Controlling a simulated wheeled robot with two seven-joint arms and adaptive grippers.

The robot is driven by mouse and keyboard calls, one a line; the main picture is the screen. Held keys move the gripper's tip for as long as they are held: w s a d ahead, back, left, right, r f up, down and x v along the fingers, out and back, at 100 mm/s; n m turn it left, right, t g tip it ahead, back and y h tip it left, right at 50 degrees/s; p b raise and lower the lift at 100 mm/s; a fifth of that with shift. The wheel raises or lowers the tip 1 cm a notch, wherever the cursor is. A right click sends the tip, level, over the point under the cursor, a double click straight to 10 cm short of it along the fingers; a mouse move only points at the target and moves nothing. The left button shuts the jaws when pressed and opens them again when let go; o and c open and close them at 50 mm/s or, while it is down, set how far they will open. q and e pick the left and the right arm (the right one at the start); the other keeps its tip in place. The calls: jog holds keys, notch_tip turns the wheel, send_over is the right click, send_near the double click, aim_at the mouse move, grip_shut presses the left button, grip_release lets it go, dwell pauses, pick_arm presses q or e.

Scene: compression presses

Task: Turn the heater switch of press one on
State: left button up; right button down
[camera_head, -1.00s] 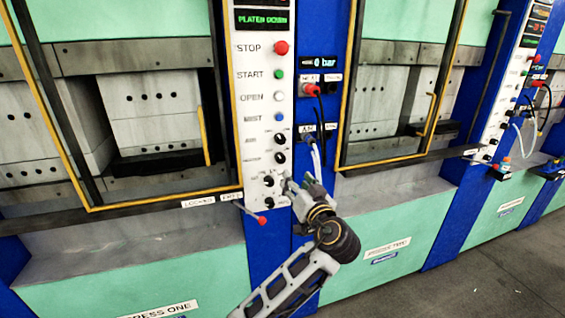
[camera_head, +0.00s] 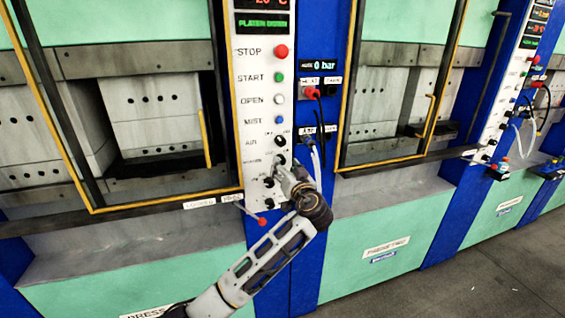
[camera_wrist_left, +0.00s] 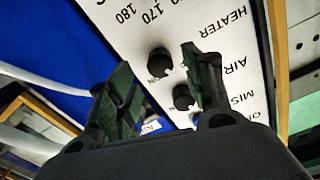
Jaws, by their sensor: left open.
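The heater switch (camera_head: 281,160) is a small black knob on the white control panel (camera_head: 252,130) of press one. In the left wrist view, the heater knob (camera_wrist_left: 160,62) sits beside the upside-down HEATER label, and it appears between my open fingertips. My left gripper (camera_head: 280,174) is in front of the panel, just below the heater knob in the head view. The gripper (camera_wrist_left: 157,72) holds nothing; I cannot tell whether a finger touches the knob. The knob's exact pointing direction is too small to read. My right gripper is not in view.
The black AIR knob (camera_head: 280,140) is just above the heater knob. A lower dial (camera_head: 268,203) is below my gripper. The red stop button (camera_head: 281,50) and green start button (camera_head: 278,77) are higher up. A red-tipped lever (camera_head: 262,220) sticks out below the panel.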

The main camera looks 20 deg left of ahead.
aim_at(282, 162)
pick_arm(q)
jog(key=shift+x, duration=1.65)
jog(key=shift+c, duration=0.4)
jog(key=c, duration=0.9)
